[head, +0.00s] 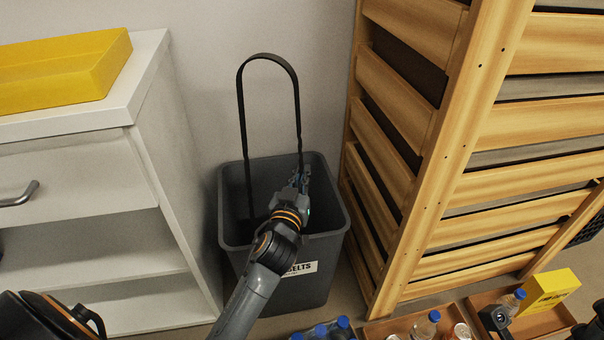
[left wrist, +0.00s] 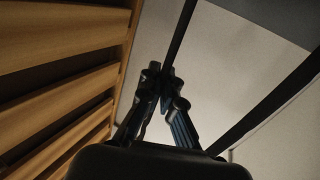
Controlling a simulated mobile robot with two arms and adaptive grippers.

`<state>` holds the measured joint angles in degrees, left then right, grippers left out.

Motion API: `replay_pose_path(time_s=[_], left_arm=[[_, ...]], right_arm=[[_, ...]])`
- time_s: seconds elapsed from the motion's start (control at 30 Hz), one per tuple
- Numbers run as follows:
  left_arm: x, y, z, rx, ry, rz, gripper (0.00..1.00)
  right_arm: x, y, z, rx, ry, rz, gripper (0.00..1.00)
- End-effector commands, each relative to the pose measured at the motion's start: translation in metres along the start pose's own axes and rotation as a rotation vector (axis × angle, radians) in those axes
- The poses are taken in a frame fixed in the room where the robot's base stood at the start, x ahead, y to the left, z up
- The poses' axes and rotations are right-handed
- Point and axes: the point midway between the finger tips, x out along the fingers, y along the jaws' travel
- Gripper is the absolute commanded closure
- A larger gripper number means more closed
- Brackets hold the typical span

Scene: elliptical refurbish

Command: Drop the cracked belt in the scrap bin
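The black belt (head: 240,110) stands up as a tall narrow loop above the dark grey bin (head: 335,235), close to the wall. Its left strand hangs down into the bin's opening. Its right strand runs down to my left gripper (head: 302,180), which is over the bin opening. The left wrist view shows the gripper's fingertips (left wrist: 166,80) closed together on one belt strand (left wrist: 181,35); the other strand passes apart on the right. Any crack is too small to see. My arm partly hides the bin's label, which reads "...BELTS". My right gripper is not in view.
A white cabinet (head: 190,180) with a yellow tray (head: 65,72) on top stands left of the bin. A slatted wooden rack (head: 440,190) stands close on the right. Bottles, cans and a yellow box (head: 548,290) are at the lower right.

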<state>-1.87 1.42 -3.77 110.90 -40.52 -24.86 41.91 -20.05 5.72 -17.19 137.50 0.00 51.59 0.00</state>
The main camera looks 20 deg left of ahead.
Motion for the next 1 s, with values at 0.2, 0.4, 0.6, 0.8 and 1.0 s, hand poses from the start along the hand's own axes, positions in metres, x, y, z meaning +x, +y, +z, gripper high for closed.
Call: replay_pose_path(time_s=[0.2, 0.4, 0.6, 0.8, 1.0], left_arm=[[0.0, 0.0001, -0.0006, 0.001, 0.001, 0.0, 0.93], [0.0, 0.0001, -0.0006, 0.001, 0.001, 0.0, 0.68], [0.0, 0.0001, -0.0005, 0.0, 0.001, 0.0, 0.68], [0.0001, 0.0, -0.0006, 0.001, 0.001, 0.0, 0.68], [0.0001, 0.0001, -0.0007, 0.001, 0.001, 0.0, 0.68]], right_arm=[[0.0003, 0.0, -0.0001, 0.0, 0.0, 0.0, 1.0], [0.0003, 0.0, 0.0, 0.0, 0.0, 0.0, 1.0], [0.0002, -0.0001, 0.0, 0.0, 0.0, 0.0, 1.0], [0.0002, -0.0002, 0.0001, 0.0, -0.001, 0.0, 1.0], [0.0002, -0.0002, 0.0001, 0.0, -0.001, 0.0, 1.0]])
